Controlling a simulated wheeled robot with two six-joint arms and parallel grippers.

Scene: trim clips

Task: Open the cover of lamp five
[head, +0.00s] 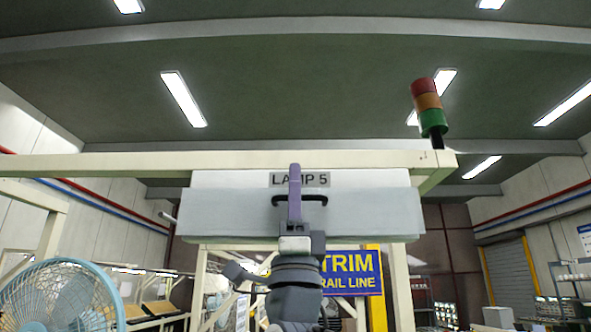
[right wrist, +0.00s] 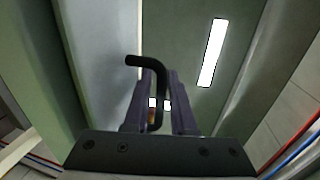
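The lamp five cover (head: 230,214) is a pale grey box front under a beam, with a "LAMP 5" label (head: 318,180) above it. It looks closed in the head view. A black handle (head: 318,198) sticks out from its front. My right gripper (head: 295,168) points up in front of the cover, one purple finger crossing the handle. In the right wrist view the handle (right wrist: 134,60) passes between the two fingers of the right gripper (right wrist: 161,72). The fingers stand apart around the bar, with slivers of light beside it; firm contact is not visible. My left gripper is not in view.
A yellow post (head: 376,255) and a blue "TRIM RAIL LINE" sign (head: 352,273) stand behind, below the cover. A signal tower (head: 428,105) rises at the beam's right end. A blue fan (head: 62,295) is at the lower left.

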